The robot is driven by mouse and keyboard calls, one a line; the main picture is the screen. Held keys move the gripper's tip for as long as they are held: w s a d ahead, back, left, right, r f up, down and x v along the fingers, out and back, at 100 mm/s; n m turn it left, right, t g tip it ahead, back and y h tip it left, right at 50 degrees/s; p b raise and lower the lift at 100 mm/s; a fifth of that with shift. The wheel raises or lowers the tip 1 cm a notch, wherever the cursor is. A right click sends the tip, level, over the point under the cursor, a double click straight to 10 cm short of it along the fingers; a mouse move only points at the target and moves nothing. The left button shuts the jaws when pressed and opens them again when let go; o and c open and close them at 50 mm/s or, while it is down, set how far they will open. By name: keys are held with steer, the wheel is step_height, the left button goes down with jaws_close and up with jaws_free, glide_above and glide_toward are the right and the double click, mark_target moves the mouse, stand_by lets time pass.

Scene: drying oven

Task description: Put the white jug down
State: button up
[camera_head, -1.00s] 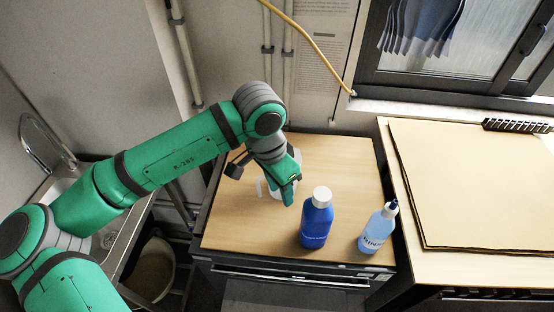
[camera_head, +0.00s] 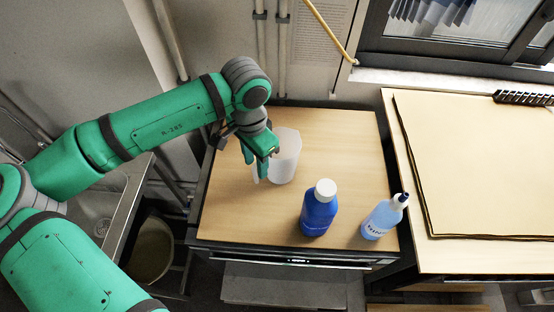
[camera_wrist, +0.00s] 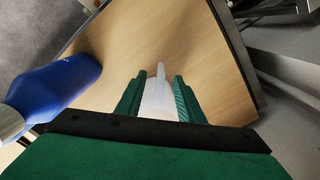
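The white jug (camera_head: 287,158) is upright on the wooden top, toward its back left, in the head view. My gripper (camera_head: 260,160) is at the jug's left side and hides part of it. In the wrist view, the jug's white part (camera_wrist: 158,100) lies between the two green fingers of my gripper (camera_wrist: 161,88). A gap shows beside its narrow end near the fingertips, so the fingers look open around it. Whether a finger touches the jug farther down is hard to see.
A blue bottle with a white cap (camera_head: 319,210) and a light-blue squeeze bottle (camera_head: 383,218) stand at the front right of the wooden top (camera_head: 345,150). The blue bottle is also in the wrist view (camera_wrist: 55,88). Its middle right is clear. A board-covered counter (camera_head: 475,160) is to the right.

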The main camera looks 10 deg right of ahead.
mark_target(256, 172)
step_height(256, 172, down, 5)
stand_by(0.3)
jaws_close()
